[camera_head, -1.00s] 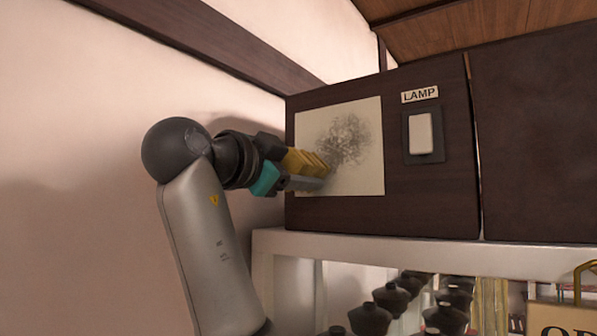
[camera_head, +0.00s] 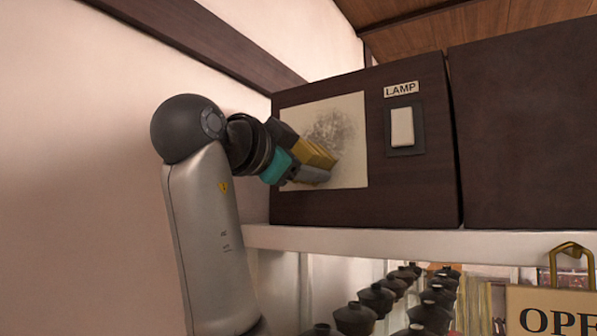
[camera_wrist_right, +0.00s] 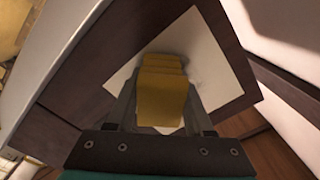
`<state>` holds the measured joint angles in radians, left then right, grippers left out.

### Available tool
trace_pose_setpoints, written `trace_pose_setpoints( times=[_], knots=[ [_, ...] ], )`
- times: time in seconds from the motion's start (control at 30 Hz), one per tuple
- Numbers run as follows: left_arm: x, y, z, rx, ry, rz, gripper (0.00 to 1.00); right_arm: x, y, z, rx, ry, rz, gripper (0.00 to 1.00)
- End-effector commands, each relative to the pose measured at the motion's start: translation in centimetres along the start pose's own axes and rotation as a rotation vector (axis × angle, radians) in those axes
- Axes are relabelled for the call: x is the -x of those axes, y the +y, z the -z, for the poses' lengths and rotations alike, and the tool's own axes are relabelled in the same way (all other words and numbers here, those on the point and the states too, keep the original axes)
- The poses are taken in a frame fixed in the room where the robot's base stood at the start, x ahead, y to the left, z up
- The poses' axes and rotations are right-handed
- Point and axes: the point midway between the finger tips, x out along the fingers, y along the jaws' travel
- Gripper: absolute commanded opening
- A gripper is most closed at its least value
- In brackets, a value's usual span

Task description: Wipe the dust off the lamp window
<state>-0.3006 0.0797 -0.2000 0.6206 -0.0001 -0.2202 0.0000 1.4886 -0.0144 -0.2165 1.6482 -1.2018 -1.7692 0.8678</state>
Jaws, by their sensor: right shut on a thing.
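The lamp window (camera_head: 350,173) is a cream panel on the dark wooden box, left of the LAMP label. A grey, speckled dust patch (camera_head: 338,125) lies on its upper middle part. My right gripper (camera_head: 311,163) is shut on a yellow, ridged sponge-like block (camera_head: 316,152). The block is over the window, just below and left of the visible dust, and hides part of the panel. Whether it touches the panel is hard to tell. The right wrist view shows the block (camera_wrist_right: 162,95) between both fingers, in front of the pale window (camera_wrist_right: 212,70). My left gripper is not in view.
A white switch (camera_head: 402,127) sits right of the window under the LAMP label (camera_head: 401,89). The box stands on a white shelf (camera_head: 380,242). Several dark lidded bowls (camera_head: 355,318) and an open sign (camera_head: 545,318) are below. A plain wall is at left.

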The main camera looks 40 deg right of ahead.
Motion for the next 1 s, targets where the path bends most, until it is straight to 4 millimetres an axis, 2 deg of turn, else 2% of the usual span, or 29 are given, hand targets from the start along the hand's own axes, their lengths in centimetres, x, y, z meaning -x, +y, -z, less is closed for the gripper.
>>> trace_pose_setpoints(
  times=[0.4, 0.67, 1.0],
  knots=[
    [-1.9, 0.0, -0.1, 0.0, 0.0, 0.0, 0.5, -0.2, 2.2, 2.1, -0.004, 0.0, 0.001, 0.08],
    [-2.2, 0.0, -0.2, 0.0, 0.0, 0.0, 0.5, -0.2, 2.8, 2.9, -0.003, 0.001, 0.0, 0.08],
    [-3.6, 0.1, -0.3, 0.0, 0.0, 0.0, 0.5, -0.5, 4.9, 4.8, -0.003, 0.002, -0.001, 0.08]
  ],
)
